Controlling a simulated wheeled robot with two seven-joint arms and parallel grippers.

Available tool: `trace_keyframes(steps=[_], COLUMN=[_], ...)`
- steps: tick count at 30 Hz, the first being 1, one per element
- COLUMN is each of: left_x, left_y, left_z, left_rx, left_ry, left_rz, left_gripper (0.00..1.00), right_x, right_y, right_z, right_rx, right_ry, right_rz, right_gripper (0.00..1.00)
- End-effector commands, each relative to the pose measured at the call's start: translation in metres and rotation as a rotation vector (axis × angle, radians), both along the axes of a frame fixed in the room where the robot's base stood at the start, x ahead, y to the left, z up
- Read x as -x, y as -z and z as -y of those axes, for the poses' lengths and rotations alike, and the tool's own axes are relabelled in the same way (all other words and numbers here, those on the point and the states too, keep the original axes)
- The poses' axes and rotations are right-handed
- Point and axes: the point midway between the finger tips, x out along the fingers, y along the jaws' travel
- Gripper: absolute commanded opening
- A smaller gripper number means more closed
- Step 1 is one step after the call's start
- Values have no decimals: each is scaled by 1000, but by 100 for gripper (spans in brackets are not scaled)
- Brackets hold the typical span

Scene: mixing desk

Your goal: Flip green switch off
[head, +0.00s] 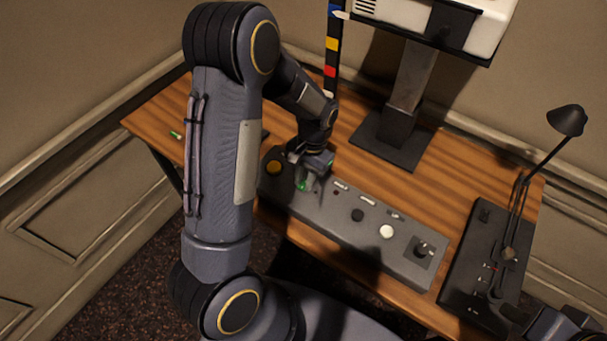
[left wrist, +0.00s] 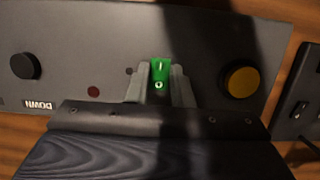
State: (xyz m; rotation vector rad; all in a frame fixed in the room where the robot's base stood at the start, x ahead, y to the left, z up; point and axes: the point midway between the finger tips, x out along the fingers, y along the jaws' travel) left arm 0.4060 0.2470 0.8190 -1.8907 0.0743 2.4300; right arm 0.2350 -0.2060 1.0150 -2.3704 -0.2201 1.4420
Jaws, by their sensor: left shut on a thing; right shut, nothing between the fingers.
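The green switch (left wrist: 160,72) is lit and sits on the grey console (left wrist: 120,30). In the left wrist view it stands between the two fingers of my left gripper (left wrist: 160,90), which are shut on it. In the head view my left gripper (head: 305,180) reaches down to the left part of the console (head: 330,222), and a green glow of the switch shows at its fingertips. My right gripper (head: 498,292) is at the lower right over a black panel, dark and hard to make out, and appears shut and empty.
A yellow button (head: 274,167) is left of the switch in the head view. A black knob (head: 358,215), a white button (head: 386,231) and a joystick (head: 423,250) are to the right. A desk lamp (head: 567,120) stands by the black panel (head: 460,270). A monitor stand (head: 408,85) is behind.

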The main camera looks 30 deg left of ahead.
Motion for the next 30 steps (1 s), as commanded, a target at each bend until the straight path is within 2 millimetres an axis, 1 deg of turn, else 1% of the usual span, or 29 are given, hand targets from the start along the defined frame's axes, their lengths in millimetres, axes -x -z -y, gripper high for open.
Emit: trace_keyframes(steps=[1,9,10,14,15,24,26,30], left_x=[-1,-1,-1,-1,-1,-2,-4,-10], left_y=[-1,0,0,0,0,-3,-8,-30], left_z=[0,0,0,0,0,0,0,1], left_rx=[-2,-1,-2,-1,-1,-1,-1,0], left_ry=[0,0,0,0,0,0,0,0], left_rz=[-9,-12,-12,-12,-12,-11,-8,-6], left_gripper=[0,0,22,40,42,42,42,42], right_x=[0,0,0,0,0,0,0,0], right_y=[-2,-1,-1,-1,-1,-1,-1,0], right_z=[0,0,0,0,0,0,0,0], right_rx=[0,0,0,0,0,0,0,0], right_ry=[0,0,0,0,0,0,0,0], right_rz=[0,0,0,0,0,0,0,0], right_gripper=[0,0,0,0,0,0,0,0])
